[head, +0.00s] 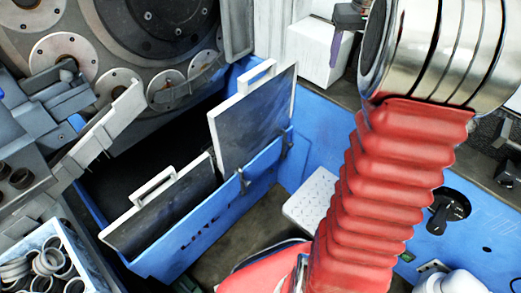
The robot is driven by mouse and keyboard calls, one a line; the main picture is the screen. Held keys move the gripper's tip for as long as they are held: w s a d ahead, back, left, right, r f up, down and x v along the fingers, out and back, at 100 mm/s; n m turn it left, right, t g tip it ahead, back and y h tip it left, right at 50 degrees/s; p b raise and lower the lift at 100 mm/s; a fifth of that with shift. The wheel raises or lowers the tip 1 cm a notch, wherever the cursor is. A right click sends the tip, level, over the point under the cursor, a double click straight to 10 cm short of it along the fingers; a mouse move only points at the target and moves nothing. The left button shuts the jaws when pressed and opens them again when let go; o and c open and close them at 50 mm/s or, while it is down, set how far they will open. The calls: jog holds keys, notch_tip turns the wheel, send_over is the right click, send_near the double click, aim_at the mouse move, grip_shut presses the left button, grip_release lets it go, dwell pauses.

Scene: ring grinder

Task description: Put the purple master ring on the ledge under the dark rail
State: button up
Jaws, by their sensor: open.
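A narrow purple piece (335,48) shows at the upper right, just below a small dark grey block (349,16) and in front of a white box. It is too small and too much edge-on to tell whether it is the master ring. I cannot make out the ledge under a dark rail with certainty. My arm, with a red ribbed sleeve and a shiny metal cylinder, fills the right side and hides what is behind it. I cannot identify my gripper in this view.
A blue machine housing (205,235) with two handled panels (255,118) fills the middle. Grinder discs (65,62) are at the upper left. A pale crate (88,262) of several grey rings (50,260) stands at the lower left. A black knob (447,212) is at the right.

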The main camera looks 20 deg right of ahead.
jog(key=s+a+r+n+t, duration=0.1)
jog(key=s+a+r, duration=0.1)
jog(key=a, duration=0.9)
jog(key=s+a+f+n+t, duration=0.1)
jog(key=s+a+f, duration=0.2)
jog(key=s+a, duration=0.4)
jog(key=s+a+f+n+t+y, duration=0.1)
jog(key=s+a, duration=0.7)
jog(key=a, duration=0.8)
notch_tip(320, 180, down, 2)
jog(key=shift+s+f+n+t, duration=0.1)
jog(key=shift+s+n+t, duration=0.1)
jog(key=shift+n+t, duration=0.4)
jog(key=shift+c, duration=0.6)
